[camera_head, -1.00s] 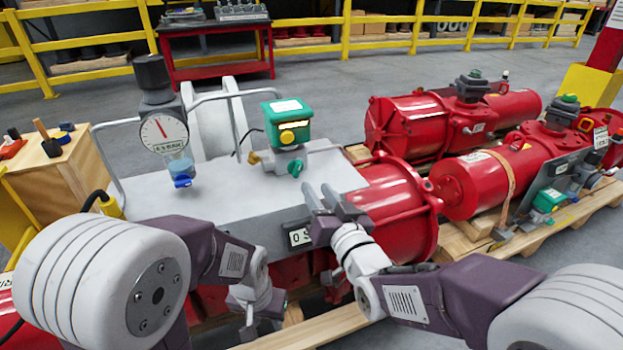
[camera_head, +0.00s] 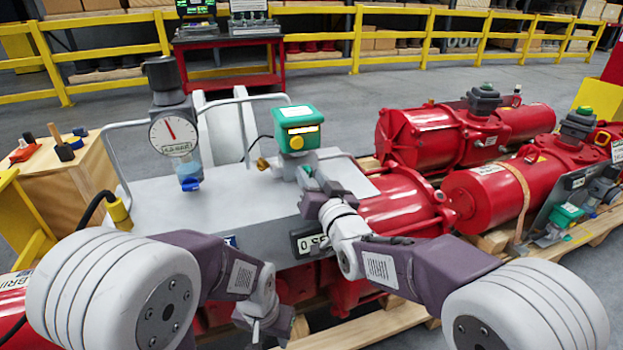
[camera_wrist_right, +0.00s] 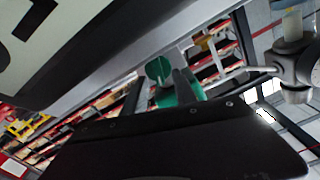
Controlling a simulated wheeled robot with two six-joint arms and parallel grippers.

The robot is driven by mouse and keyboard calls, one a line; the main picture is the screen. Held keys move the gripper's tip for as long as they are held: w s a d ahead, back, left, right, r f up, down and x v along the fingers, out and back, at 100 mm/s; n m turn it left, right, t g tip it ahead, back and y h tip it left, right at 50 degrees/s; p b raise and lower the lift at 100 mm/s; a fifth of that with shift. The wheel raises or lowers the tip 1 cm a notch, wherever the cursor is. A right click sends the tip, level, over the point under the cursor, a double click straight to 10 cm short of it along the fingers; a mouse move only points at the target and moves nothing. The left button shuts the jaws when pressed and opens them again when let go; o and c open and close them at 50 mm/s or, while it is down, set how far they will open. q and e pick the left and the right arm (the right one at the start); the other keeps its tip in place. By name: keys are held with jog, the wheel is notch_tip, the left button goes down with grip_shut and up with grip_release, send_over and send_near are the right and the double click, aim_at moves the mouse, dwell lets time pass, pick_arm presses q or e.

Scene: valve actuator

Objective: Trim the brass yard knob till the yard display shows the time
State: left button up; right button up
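A small brass knob (camera_head: 262,163) sits at the left of a green-capped unit (camera_head: 296,128) on the grey bench top. Contact is unclear. In the right wrist view a round green slotted knob (camera_wrist_right: 159,71) shows beyond a dark plate. My left gripper (camera_head: 260,325) hangs low before the bench; its fingers are too small to judge.
A pressure gauge (camera_head: 173,134) with a blue-bottomed bowl stands at the bench's left. A grey handrail (camera_head: 113,160) rises beside it. Red actuators (camera_head: 490,205) on pallets fill the right. A red cart (camera_head: 228,45) with screens stands behind.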

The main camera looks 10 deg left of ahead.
grip_shut()
jog(key=shift+s+a+n, duration=0.15)
jog(key=shift+n, duration=1.85)
grip_release()
jog(key=p+v, duration=0.2)
jog(key=v, duration=0.6)
jog(key=shift+r, duration=0.1)
jog(key=shift+s+d, duration=0.35)
jog(key=shift+s, duration=0.05)
